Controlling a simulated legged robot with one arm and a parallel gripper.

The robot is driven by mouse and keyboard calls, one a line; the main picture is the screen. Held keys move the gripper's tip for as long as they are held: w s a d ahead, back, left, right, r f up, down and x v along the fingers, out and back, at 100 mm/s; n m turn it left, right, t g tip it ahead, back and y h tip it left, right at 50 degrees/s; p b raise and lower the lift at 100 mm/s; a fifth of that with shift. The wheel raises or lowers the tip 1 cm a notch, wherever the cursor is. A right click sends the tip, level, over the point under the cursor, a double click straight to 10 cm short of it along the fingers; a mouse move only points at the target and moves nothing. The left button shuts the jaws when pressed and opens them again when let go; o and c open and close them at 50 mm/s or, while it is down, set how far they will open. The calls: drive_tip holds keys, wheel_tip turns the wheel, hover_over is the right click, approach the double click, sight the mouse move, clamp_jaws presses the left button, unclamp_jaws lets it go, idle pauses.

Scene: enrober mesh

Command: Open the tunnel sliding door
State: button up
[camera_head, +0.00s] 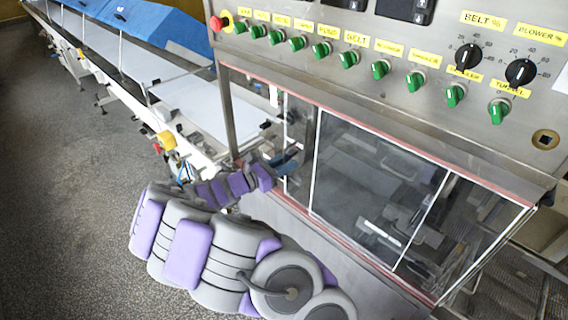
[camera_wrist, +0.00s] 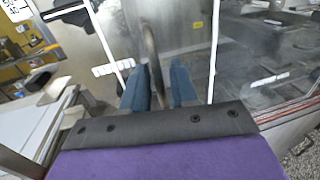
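The tunnel's clear sliding door (camera_head: 370,180) is a see-through panel with thin white edges, set below the control panel. It looks closed along the pink-edged rail, with machine parts visible behind it. It also shows in the wrist view (camera_wrist: 262,50). My gripper (camera_head: 288,162) is at the left end of the clear front. In the wrist view my gripper (camera_wrist: 160,88) has its two blue fingers apart, one on each side of a dark upright curved bar (camera_wrist: 152,50), which looks like a handle. A gap shows on the right side of the bar; contact on the left side is unclear.
The control panel (camera_head: 400,45) with green knobs and a red button (camera_head: 216,23) overhangs the door. A white conveyor (camera_head: 200,105) with blue covers (camera_head: 165,25) runs to the upper left. Grey floor (camera_head: 70,200) is clear at left.

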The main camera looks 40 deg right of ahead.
drive_tip(key=shift+a, duration=0.1)
drive_tip(key=w+a+p, duration=0.2)
drive_tip(key=a, duration=1.5)
drive_tip(key=shift+w, duration=0.1)
drive_tip(key=s+d+r+m+g+y+b, duration=0.1)
drive_tip(key=s+d+r+m+g+y, duration=0.25)
drive_tip(key=s, duration=0.55)
drive_tip(key=s+r+m+g+y+b, duration=0.1)
drive_tip(key=s+r+m+y, duration=0.25)
drive_tip(key=s+m, duration=0.4)
drive_tip(key=s+a+f+m+t+y+b, duration=0.1)
drive_tip(key=s+a+f+m+t+y, duration=0.1)
drive_tip(key=s+a+y, duration=0.3)
drive_tip(key=s+a+f+m+t+y+b, duration=0.1)
drive_tip(key=s+a+f+m+t+y, duration=0.2)
drive_tip(key=s+a, duration=0.8)
drive_tip(key=a+y, duration=0.1)
drive_tip(key=y, duration=0.1)
drive_tip(key=shift+s+f+m+y, duration=0.3)
drive_tip(key=shift+s+f+y, duration=0.05)
drive_tip(key=shift+y, duration=0.05)
